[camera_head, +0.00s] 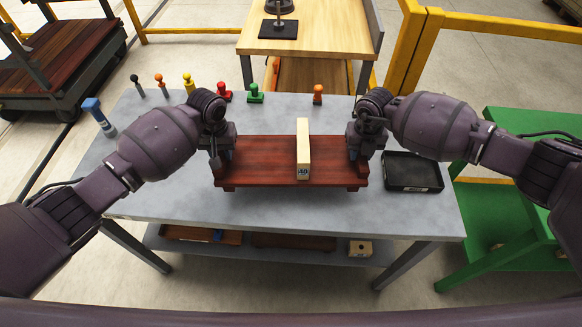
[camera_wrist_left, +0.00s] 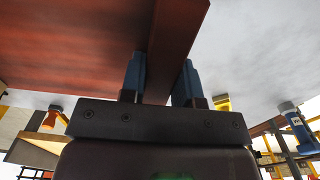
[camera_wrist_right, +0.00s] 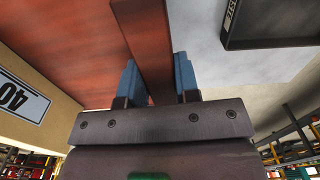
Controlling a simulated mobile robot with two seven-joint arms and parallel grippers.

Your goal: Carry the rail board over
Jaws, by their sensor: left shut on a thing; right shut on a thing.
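The rail board (camera_head: 260,173), a red-brown wooden board with a rail along each end, is at the middle of the grey table (camera_head: 180,205). I cannot tell whether it touches the tabletop. A pale wooden block (camera_head: 303,150) labelled 40 stands lengthwise on it, right of centre. My left gripper (camera_head: 225,158) is shut on the left rail; its blue fingers straddle that rail in the left wrist view (camera_wrist_left: 162,80). My right gripper (camera_head: 358,155) is shut on the right rail, with fingers on both sides in the right wrist view (camera_wrist_right: 157,80). The block's label (camera_wrist_right: 20,97) also shows there.
A black tray (camera_head: 412,171) lies right of the board. A wooden bench (camera_head: 330,35) stands behind, a green stand (camera_head: 510,220) at the right. The table's front strip is clear.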

